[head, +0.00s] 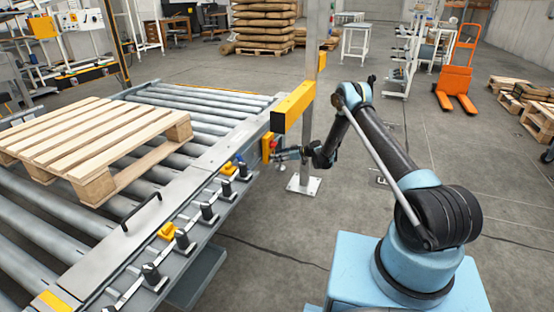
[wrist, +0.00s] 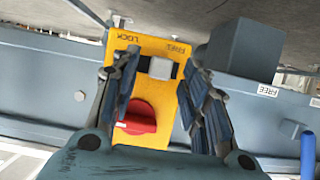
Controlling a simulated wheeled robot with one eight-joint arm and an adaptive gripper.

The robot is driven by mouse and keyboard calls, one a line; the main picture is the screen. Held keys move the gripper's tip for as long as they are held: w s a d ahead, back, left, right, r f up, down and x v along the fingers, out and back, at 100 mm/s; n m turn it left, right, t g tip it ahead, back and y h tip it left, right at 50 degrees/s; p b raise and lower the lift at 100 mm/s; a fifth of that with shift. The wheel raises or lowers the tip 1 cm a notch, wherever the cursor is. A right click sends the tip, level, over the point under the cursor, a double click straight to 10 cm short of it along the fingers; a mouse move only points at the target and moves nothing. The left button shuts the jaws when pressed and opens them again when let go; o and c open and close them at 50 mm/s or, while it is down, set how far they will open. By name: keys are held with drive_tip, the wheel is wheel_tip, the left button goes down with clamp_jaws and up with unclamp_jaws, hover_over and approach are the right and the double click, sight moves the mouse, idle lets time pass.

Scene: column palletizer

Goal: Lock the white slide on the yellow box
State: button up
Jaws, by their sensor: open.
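The yellow box (wrist: 185,45) fills the middle of the wrist view, its LOCK and FREE labels upside down, LOCK at left and FREE at right. The white slide (wrist: 162,68) sits in a dark slot below the labels, nearer the FREE side. A red knob (wrist: 138,116) is below it on the same face. My gripper (wrist: 158,74) is open, one finger on either side of the slide; contact with it cannot be told. In the head view the yellow box (head: 267,147) is on the conveyor's side, with my gripper (head: 287,154) right before it, too small for detail.
A grey block (wrist: 243,50) juts out beside the box, close to my right finger. A blue rod (wrist: 307,155) is at lower right. In the head view a yellow beam (head: 293,106) and a post (head: 312,100) stand close to my arm. A pallet (head: 95,145) lies on the rollers.

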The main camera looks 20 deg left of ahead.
drive_tip(key=shift+a+f, duration=0.3)
drive_tip(key=shift+a, duration=0.35)
drive_tip(key=shift+c, duration=0.6)
clamp_jaws()
